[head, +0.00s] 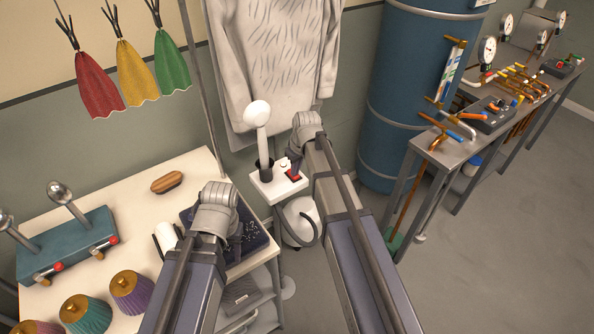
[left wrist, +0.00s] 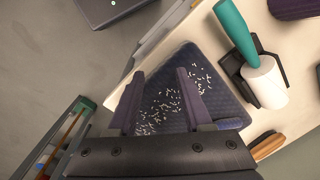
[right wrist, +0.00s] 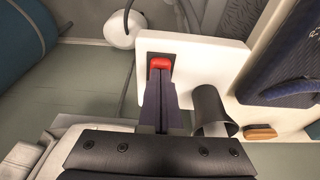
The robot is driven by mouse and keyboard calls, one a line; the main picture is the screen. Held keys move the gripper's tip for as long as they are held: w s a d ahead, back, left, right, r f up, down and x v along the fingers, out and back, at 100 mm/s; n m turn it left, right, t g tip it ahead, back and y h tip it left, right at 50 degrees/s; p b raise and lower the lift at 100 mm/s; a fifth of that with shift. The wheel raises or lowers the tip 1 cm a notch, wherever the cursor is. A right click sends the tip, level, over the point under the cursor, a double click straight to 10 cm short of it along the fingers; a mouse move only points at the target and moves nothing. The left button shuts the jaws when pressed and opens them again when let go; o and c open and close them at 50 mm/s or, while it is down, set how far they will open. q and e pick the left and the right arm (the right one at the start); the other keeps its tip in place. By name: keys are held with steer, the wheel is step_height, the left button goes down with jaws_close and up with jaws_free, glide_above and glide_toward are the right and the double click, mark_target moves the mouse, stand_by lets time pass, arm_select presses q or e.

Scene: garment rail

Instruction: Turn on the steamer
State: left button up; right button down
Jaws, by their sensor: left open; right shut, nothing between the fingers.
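The steamer's white panel (head: 265,190) stands in front of the hanging grey garment (head: 275,60). It carries a red switch (head: 293,176) and the steamer head (head: 257,114), which stands upright in a dark holder (right wrist: 210,112). The white steamer body (head: 300,222) is below, with a dark hose. In the right wrist view, my right gripper (right wrist: 160,78) is shut and empty, its tips at the edge of the red switch (right wrist: 160,62); I cannot tell whether they touch. My left gripper (left wrist: 160,92) is open and empty above a dark blue pad (left wrist: 215,95) with white specks.
The cream table (head: 135,190) at left holds a wooden brush (head: 167,182), a teal box with levers (head: 70,245) and several coloured shades. Coloured skirts hang above it. A blue tank (head: 405,90) and a bench with gauges and pipes are at right. The floor at lower right is clear.

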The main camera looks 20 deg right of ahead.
steer(key=shift+w+a+r, duration=0.1)
steer(key=shift+w, duration=0.1)
steer(key=shift+r, duration=0.1)
steer(key=shift+s+r+p, duration=0.1)
steer(key=shift+r+p, duration=0.35)
steer(key=shift+p, duration=0.1)
steer(key=p+v, duration=0.4)
steer(key=shift+r, duration=0.3)
steer(key=w+a+p+v, duration=0.1)
steer(key=w+p+v, duration=0.1)
steer(key=p+v, duration=0.55)
glide_above(297, 178)
steer(key=s+d, duration=0.1)
steer(key=s, duration=0.3)
steer(key=shift+w+d, duration=0.1)
steer(key=shift+d, duration=0.05)
steer(key=shift+f, duration=0.1)
